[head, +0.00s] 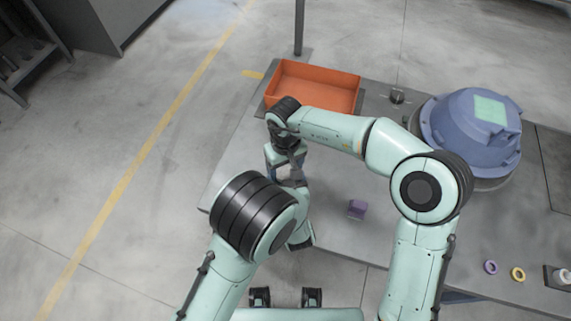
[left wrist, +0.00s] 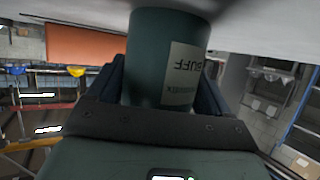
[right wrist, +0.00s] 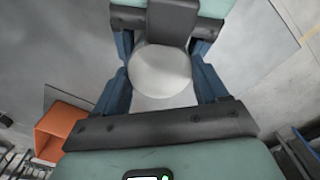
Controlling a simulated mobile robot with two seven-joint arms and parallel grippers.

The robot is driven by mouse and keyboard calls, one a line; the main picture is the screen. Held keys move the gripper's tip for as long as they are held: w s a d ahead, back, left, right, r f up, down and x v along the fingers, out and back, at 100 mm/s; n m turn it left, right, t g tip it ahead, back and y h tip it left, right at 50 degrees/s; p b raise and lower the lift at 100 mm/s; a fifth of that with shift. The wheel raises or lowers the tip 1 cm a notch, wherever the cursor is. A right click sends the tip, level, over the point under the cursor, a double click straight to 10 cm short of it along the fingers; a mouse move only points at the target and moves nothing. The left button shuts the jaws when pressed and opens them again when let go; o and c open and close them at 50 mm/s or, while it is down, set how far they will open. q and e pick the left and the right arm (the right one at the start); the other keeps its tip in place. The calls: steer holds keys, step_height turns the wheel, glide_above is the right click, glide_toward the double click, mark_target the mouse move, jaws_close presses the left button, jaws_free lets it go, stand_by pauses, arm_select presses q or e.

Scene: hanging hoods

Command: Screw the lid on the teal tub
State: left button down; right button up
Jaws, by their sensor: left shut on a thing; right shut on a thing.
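The teal tub (left wrist: 165,55) is between the fingers of my left gripper (left wrist: 166,82), which is shut on it. Its pale label reads upside down in the left wrist view, and its ends are not clearly seen. A pale grey round lid (right wrist: 160,72) is between the fingers of my right gripper (right wrist: 160,82), which is shut on it. In the head view my two grippers meet, the right one (head: 286,160) reaching down above the left, and the arms mostly hide tub and lid. Whether the lid touches the tub cannot be told.
An orange tray (head: 318,72) stands at the table's back left. A large blue housing (head: 470,135) is at the right. A purple block (head: 357,208), a purple ring (head: 490,267) and a yellow ring (head: 518,274) lie on the grey table (head: 410,290).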

steer(key=m, duration=0.9)
steer(key=shift+m, duration=0.3)
steer(key=o, duration=1.2)
steer(key=shift+c, duration=0.2)
steer(key=shift+r, duration=2.25)
